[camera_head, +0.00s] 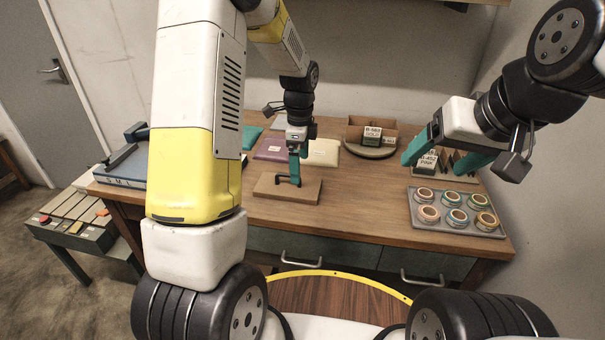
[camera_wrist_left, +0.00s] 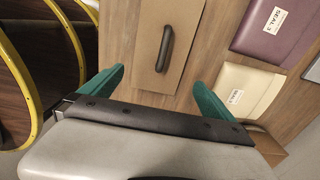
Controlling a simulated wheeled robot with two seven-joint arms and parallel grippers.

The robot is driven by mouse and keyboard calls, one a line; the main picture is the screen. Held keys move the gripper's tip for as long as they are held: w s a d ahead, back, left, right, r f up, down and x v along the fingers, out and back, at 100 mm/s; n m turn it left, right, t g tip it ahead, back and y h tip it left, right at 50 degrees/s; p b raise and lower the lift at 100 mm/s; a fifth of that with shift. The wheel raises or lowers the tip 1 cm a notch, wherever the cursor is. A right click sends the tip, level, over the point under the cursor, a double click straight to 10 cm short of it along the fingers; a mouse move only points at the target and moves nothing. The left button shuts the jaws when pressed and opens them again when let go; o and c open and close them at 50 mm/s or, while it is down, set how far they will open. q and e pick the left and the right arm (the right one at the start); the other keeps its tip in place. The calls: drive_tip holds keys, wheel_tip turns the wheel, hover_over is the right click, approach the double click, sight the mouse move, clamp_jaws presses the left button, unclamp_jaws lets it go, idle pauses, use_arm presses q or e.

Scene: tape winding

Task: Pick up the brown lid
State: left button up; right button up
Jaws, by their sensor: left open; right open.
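The brown lid (camera_head: 268,187) is a flat brown board with a dark bar handle (camera_head: 288,180), lying near the front of the wooden table. In the left wrist view the lid (camera_wrist_left: 149,30) and its dark handle (camera_wrist_left: 165,48) show beyond my fingertips. My left gripper (camera_head: 297,180) has teal fingers and points down above the lid. It also shows in the left wrist view (camera_wrist_left: 161,80), with its fingers spread and nothing between them. In the head view one finger partly covers the handle. My right gripper (camera_head: 432,166) is open over the table's right side.
A brown open box (camera_head: 405,129) stands behind. Purple (camera_head: 271,149) and cream (camera_head: 323,152) packets lie behind the lid. A blue device (camera_head: 118,172) is at the left. Table front between lid and tray is clear.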

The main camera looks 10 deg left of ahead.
sight(288, 182)
use_arm(q)
drive_tip(key=f, duration=0.7)
drive_tip(key=shift+s+a+f, duration=0.1)
drive_tip(key=shift+a+f, duration=0.1)
drive_tip(key=shift+a, duration=0.15)
drive_tip(key=c, duration=1)
